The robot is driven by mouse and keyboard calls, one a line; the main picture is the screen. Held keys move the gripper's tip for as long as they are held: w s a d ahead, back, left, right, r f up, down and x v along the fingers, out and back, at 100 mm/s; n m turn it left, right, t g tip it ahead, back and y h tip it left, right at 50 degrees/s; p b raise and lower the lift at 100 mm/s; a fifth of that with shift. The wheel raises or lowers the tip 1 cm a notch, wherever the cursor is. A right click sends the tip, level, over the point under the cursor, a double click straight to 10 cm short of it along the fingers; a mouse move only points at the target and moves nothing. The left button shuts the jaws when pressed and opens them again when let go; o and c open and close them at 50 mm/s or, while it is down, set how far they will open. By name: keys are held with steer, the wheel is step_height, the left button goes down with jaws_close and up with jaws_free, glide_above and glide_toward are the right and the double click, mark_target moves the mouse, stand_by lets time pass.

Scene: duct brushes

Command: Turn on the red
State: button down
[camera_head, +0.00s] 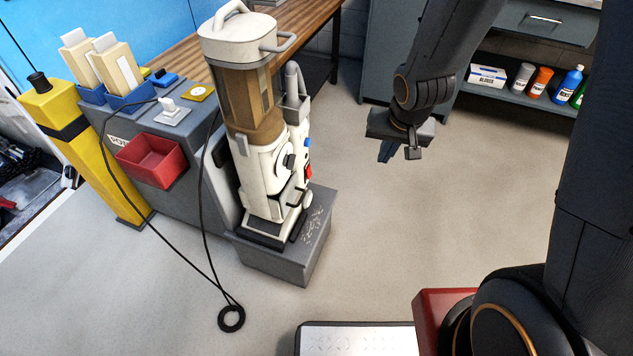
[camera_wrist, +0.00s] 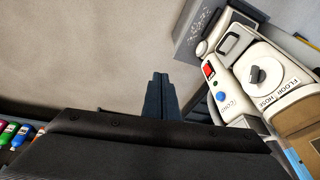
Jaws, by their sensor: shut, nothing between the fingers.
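A cream upright vacuum cleaner (camera_head: 262,165) stands on a grey plinth. Its red switch (camera_head: 309,172) is on the right side of its body, below a blue button (camera_head: 307,143). In the wrist view the red switch (camera_wrist: 208,71) sits in a dark frame on the control panel. A small green button and the blue button (camera_wrist: 221,96) are beside it. My gripper (camera_head: 386,152) is in the air to the right of the vacuum, apart from it. In the wrist view its fingers (camera_wrist: 160,82) are together and empty, pointing past the panel over bare floor.
A "FLOOR / HOSE" dial (camera_wrist: 257,75) is beside the panel. A grey bench unit holds a red bin (camera_head: 150,160), with a black cable hanging to the floor. A shelf with bottles (camera_head: 540,82) is at the back right. Floor between gripper and vacuum is clear.

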mark_target(309, 172)
steer(key=w+a+f+t+y+b, duration=0.1)
steer(key=w+a+f+b, duration=0.1)
steer(key=w+a+f, duration=0.2)
steer(key=w+a+f+m+t+y+b, duration=0.1)
steer(key=w+a+f+y+b, duration=0.1)
steer(key=a+f, duration=0.4)
step_height(309, 172, down, 5)
steer(key=shift+w+f+b, duration=0.15)
steer(key=shift+w+b, duration=0.65)
steer(key=shift+w, duration=0.2)
steer(key=shift+f, duration=0.1)
steer(key=w+a+f+b, duration=0.2)
steer(key=w+a+f, duration=0.4)
steer(key=f, duration=0.2)
steer(key=shift+w+a+f, duration=0.15)
steer(key=shift+a+f, duration=0.1)
steer(key=shift+a, duration=0.1)
